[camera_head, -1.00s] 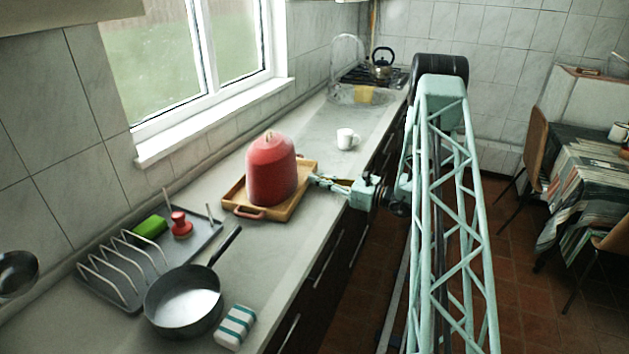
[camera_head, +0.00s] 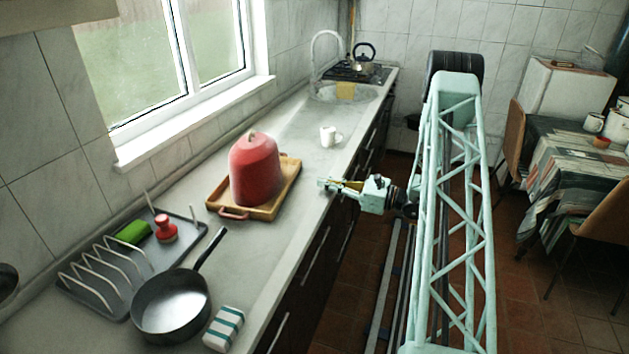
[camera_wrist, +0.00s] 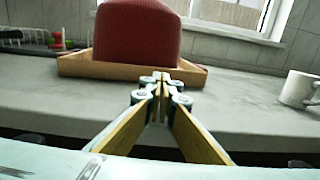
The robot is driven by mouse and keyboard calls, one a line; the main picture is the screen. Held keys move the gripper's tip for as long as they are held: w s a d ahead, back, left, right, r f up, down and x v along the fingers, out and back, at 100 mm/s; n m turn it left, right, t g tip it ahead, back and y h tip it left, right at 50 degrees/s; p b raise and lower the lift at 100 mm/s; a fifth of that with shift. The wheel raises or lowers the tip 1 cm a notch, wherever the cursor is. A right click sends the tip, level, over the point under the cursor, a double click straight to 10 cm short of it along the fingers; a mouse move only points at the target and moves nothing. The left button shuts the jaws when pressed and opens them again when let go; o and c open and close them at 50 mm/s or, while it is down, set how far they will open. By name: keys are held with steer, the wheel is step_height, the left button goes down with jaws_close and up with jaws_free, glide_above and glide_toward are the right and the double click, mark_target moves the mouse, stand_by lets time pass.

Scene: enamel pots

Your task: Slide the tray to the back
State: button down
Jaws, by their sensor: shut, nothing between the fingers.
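In the wrist view my gripper's fingertips (camera_wrist: 161,78) are together, pointing at the tray's near side.
A white mug (camera_head: 328,136) stands on the counter beyond the tray. Bare counter lies between the tray and the window wall (camera_head: 150,184).

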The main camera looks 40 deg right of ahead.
steer(key=shift+v, duration=2.15)
steer(key=c, duration=3.5)
jaws_free()
